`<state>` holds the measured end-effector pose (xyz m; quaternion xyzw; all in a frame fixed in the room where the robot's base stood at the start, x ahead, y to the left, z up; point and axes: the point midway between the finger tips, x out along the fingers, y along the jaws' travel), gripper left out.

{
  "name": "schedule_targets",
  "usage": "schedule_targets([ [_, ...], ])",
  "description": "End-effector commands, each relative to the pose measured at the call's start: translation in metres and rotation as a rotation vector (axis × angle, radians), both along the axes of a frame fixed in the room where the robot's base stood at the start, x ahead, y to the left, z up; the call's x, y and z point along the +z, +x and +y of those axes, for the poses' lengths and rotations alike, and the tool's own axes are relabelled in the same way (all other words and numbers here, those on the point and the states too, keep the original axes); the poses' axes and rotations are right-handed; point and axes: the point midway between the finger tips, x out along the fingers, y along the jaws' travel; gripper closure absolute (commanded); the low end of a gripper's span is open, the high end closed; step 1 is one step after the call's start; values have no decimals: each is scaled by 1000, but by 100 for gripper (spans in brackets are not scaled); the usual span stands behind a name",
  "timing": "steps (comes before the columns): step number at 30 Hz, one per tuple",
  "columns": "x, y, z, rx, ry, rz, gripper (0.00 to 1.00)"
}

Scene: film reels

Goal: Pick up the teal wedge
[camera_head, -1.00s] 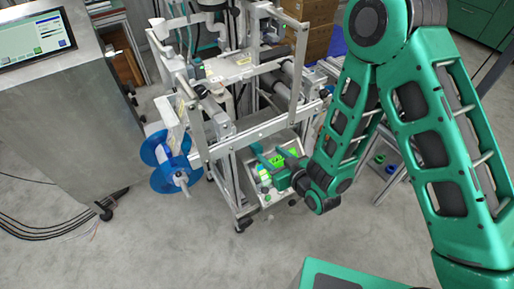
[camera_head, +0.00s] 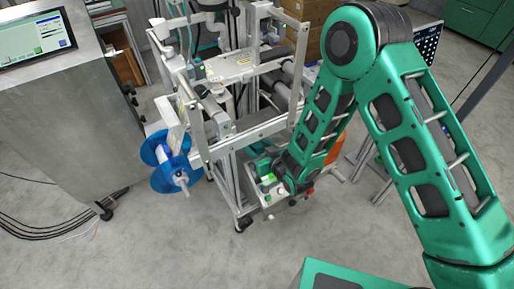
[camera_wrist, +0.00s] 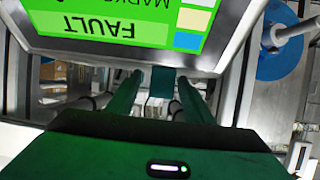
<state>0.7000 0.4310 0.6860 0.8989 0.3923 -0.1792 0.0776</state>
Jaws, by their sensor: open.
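My gripper (camera_wrist: 159,82) shows in the wrist view with its two green fingers apart, reaching away from the camera. A small teal piece (camera_wrist: 162,84), possibly the teal wedge, shows between the fingers near their tips. I cannot tell whether they touch it. In the head view my gripper is low at the machine's front, beside a grey tray, and largely hidden by my own arm. I cannot make out the teal wedge clearly in the head view.
A green panel reading FAULT (camera_wrist: 100,27) fills the wrist view's top, close above the fingers. A blue reel (camera_head: 172,170) is at the left. The floor in front is clear.

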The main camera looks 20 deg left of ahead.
Motion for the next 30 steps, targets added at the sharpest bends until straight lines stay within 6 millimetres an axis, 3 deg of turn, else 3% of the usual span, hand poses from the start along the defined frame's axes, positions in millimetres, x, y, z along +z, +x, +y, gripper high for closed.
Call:
schedule_targets([
  [3, 0, 0, 0, 0, 0, 0, 53],
  [9, 0, 0, 0, 0, 0, 0, 97],
  [20, 2, 0, 0, -1, 0, -1, 97],
  [30, 25, 1, -1, -2, 2, -1, 97],
])
